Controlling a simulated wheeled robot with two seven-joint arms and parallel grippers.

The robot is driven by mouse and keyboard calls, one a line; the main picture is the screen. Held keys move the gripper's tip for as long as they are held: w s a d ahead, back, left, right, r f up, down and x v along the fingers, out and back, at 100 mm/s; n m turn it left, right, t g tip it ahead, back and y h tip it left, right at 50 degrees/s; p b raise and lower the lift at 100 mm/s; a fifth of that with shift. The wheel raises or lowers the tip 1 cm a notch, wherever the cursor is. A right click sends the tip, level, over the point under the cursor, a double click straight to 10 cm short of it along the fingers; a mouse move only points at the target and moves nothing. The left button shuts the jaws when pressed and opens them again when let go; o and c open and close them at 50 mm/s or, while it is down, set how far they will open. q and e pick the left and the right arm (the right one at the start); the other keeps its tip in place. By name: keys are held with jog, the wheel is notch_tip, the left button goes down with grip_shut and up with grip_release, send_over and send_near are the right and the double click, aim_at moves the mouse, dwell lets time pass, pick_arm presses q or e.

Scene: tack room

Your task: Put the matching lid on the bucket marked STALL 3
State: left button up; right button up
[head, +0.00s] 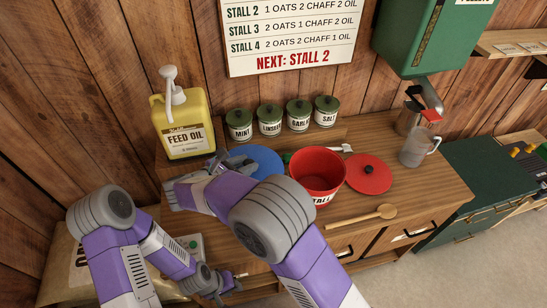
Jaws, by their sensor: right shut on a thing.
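A red bucket (319,168) stands open on the wooden counter. Its label reads STALL, with the number hidden by my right arm. A red lid (369,174) with a black knob lies to its right. A blue disc that looks like a lid (259,158) is to the bucket's left, partly covered by my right arm. My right gripper (217,162) is at the blue lid's left edge and appears shut on it; the contact is mostly hidden. My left gripper (233,283) is low in front of the counter, empty, its fingers seemingly apart.
A yellow feed oil jug (183,127) stands back left. Several green-lidded canisters (270,121) line the back. A wooden spoon (360,216) lies at the front edge.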

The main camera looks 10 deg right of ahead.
jog(key=shift+s+a, duration=0.1)
jog(key=shift+a, duration=0.3)
jog(key=shift+f, duration=0.1)
notch_tip(320, 180, down, 6)
jog(key=b, duration=0.5)
jog(key=shift+r, duration=0.2)
jog(key=shift+r+p, duration=0.1)
jog(key=shift+p, duration=0.35)
dwell(0.6)
jog(key=shift+f+b, duration=0.35)
jog(key=shift+f, duration=0.35)
dwell(0.3)
jog(key=o, duration=0.8)
jog(key=shift+s+a+r, duration=0.1)
